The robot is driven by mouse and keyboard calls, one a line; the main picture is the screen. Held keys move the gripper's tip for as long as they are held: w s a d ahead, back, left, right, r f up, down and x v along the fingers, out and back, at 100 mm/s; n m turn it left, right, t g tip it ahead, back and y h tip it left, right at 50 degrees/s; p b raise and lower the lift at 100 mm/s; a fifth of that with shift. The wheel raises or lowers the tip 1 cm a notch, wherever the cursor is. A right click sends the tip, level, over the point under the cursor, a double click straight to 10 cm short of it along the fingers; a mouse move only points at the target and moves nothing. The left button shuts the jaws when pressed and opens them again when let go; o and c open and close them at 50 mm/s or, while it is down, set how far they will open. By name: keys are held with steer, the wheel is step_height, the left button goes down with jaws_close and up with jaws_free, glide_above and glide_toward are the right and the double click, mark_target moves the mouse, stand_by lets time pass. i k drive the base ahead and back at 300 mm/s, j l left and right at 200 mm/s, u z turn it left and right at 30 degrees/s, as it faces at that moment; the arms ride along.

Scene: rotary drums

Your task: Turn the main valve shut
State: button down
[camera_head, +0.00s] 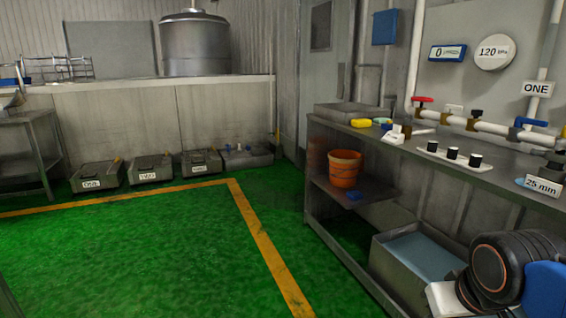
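A white pipe (497,129) runs along the wall above the bench at the right. A valve with a red handle (422,99) sits near its left end. I cannot tell which is the main valve; no label here says so. Both coloured handles look roughly in line with the pipe.
The metal bench (395,150) holds three black knobs on a white plate (454,158) and a 25 mm label (541,187). An orange bucket (345,171) is on its shelf, a water-filled bin (385,262) below. Labelled bins (149,174) line the back wall. The green floor (150,255) is clear.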

mark_target(421, 100)
steer(key=z, duration=0.45)
steer(key=i+j+z, duration=0.7)
steer(key=j+z, duration=0.3)
steer(key=i+j, duration=0.15)
steer(key=j, duration=0.25)
steer(key=i+j+z, duration=0.1)
steer(key=j, duration=0.35)
steer(key=i+j, duration=0.2)
steer(key=j, duration=0.2)
steer(key=i+j+z, duration=0.1)
steer(key=j, duration=0.35)
steer(key=i+j, duration=0.15)
steer(key=j, duration=0.3)
steer(key=i+j+z, duration=0.1)
steer(key=j, duration=0.35)
steer(key=i+j, duration=0.1)
steer(key=j, duration=0.35)
